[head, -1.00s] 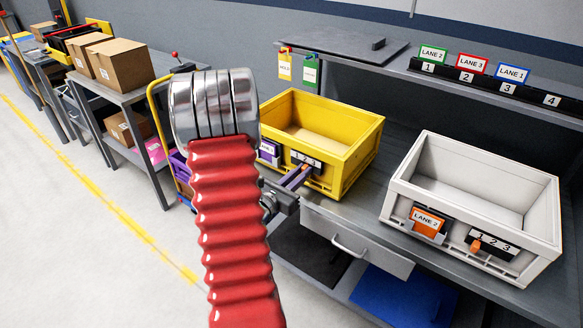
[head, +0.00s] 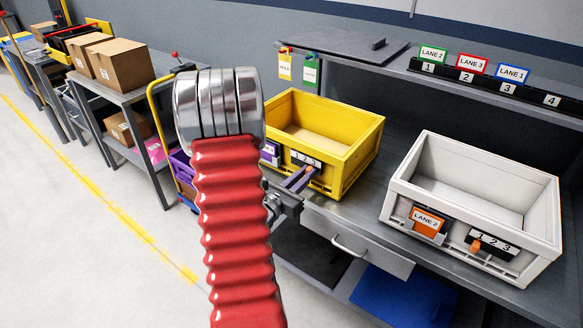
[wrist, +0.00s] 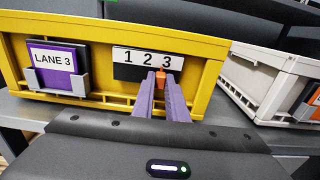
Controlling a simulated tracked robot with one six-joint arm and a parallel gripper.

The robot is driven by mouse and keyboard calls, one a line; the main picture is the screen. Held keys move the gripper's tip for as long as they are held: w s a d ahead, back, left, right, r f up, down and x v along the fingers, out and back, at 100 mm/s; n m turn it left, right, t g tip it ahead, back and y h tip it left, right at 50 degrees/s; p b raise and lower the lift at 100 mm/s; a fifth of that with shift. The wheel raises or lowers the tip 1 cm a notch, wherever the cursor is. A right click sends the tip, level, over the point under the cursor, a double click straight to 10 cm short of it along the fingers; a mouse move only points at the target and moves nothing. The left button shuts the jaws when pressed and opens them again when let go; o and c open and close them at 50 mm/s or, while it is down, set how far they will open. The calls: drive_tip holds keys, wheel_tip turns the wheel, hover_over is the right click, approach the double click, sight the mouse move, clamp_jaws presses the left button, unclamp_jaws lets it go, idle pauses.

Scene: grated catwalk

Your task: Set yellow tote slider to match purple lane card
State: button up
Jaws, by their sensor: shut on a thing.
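The yellow tote (head: 350,155) stands on the workbench. Its purple lane card (wrist: 57,58) reads "LANE 3" and sits in a grey holder at the left of its front face. Right of the card is a black slider plate with a white 1 2 3 strip (wrist: 147,57). The orange slider knob (wrist: 160,77) is below the strip, between 2 and 3 and nearer 3. My gripper (wrist: 161,80), with purple fingers, is shut on the knob; it also shows in the head view (head: 300,177). The fingers hide part of the slot.
A white tote (head: 480,190) with an orange "LANE 2" card stands to the right on the bench. A drawer (head: 355,240) lies under the bench edge. A shelf behind carries lane signs (head: 472,64). Hanging tags (head: 298,68) are above the yellow tote.

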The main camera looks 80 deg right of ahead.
drive_tip(key=shift+s+a, duration=0.1)
drive_tip(key=shift+s, duration=0.2)
idle(0.6)
drive_tip(key=o, duration=0.6)
drive_tip(key=v, duration=0.7)
idle(0.6)
idle(0.7)
